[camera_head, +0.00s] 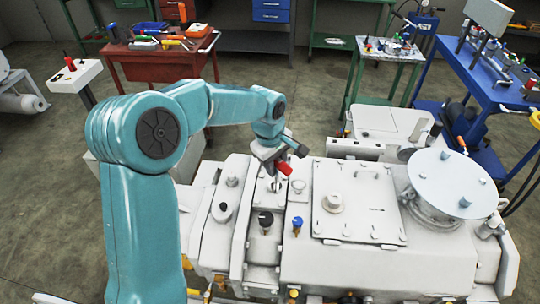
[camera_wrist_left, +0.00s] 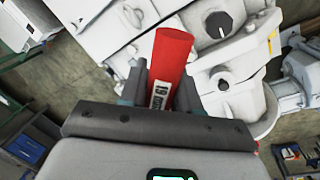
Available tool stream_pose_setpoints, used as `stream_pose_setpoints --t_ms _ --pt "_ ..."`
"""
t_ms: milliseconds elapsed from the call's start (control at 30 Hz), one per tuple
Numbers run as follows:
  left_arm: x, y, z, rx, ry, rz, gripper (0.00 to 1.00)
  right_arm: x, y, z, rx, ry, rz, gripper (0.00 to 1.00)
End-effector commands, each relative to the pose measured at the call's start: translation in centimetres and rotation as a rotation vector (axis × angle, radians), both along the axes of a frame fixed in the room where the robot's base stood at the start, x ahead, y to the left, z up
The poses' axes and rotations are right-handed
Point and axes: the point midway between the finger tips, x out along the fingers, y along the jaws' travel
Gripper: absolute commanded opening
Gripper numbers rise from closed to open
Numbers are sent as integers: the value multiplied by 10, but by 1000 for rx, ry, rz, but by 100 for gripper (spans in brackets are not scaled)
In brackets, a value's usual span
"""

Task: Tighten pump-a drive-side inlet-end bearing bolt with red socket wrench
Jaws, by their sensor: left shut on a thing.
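The red socket wrench (camera_wrist_left: 170,62) is held in my left gripper (camera_wrist_left: 160,92), with its red handle between the two fingers in the left wrist view. In the head view the red handle (camera_head: 284,168) shows just beside my left gripper (camera_head: 270,158). The gripper is above the white pump housing (camera_head: 340,250), near its left block. The wrench's socket end and the bearing bolt cannot be made out clearly, and I cannot tell whether they touch. My right gripper is not in view.
A black knob (camera_head: 265,220) and a blue-topped fitting (camera_head: 297,224) stand up from the pump near the gripper. A round plate (camera_head: 453,183) rises at right. A red cart (camera_head: 160,62), a green-legged table (camera_head: 390,52) and a blue bench (camera_head: 500,85) stand behind. Floor between them is open.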

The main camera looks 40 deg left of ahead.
Motion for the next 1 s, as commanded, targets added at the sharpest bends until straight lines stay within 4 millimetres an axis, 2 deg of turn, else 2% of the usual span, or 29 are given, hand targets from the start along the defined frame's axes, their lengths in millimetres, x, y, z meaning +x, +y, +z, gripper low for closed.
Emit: stream_pose_setpoints --t_ms 200,633,1000 --pt "3 -13 2 2 4 -25 0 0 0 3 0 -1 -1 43" --pt "4 -12 1 2 7 -18 0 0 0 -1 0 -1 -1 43" --pt "4 -13 -26 3 7 -19 0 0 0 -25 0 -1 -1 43"
